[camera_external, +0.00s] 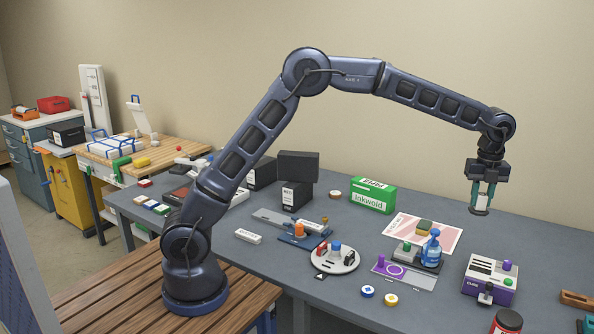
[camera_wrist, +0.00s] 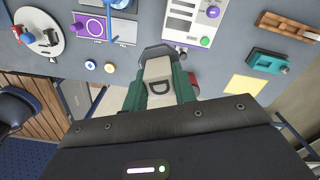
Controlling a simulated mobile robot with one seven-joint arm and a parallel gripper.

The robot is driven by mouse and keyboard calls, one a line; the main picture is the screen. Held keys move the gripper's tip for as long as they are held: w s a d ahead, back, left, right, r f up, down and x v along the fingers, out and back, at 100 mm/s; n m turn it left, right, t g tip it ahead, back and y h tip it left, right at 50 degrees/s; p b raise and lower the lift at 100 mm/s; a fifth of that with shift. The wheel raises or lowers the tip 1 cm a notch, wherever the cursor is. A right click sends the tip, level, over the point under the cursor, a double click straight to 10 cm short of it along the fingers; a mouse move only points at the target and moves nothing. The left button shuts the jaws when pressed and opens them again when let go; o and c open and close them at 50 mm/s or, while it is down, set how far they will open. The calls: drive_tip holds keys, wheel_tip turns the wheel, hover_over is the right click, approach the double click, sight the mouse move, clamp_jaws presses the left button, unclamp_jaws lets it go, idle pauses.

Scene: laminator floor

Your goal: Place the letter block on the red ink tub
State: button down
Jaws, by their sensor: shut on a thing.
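My gripper (camera_external: 481,196) is shut on the letter block (camera_wrist: 159,87), a pale block with a dark "D" on its face. The green fingers grip the block on both sides in the wrist view. In the external view the held block (camera_external: 481,203) looks small, in the air above the table. The red ink tub (camera_external: 507,322) stands at the lower edge of the external view, with a dark top and red side, partly cut off. In the wrist view a dark top with some red beside it, apparently the tub (camera_wrist: 193,79), shows behind the block, partly hidden. Block and tub are apart.
A white and purple device (camera_external: 490,280) stands beside the tub. Blue (camera_external: 367,292) and yellow (camera_external: 391,300) round pieces lie to its left. A blue bottle (camera_external: 431,250), a round white tray (camera_external: 335,262) and a green box (camera_external: 373,195) stand farther back. A teal tool (camera_wrist: 267,62) lies to the right.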

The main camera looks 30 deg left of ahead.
drive_tip(key=s+d+r+m, duration=0.2)
drive_tip(key=s+d+m, duration=0.2)
drive_tip(key=s+d, duration=1.15)
hover_over(510, 317)
drive_tip(key=shift+m, duration=0.3)
wheel_tip(510, 317, down, 20)
drive_tip(key=shift+r, duration=0.2)
drive_tip(key=shift+f, duration=0.15)
drive_tip(key=c, duration=1.1)
unclamp_jaws()
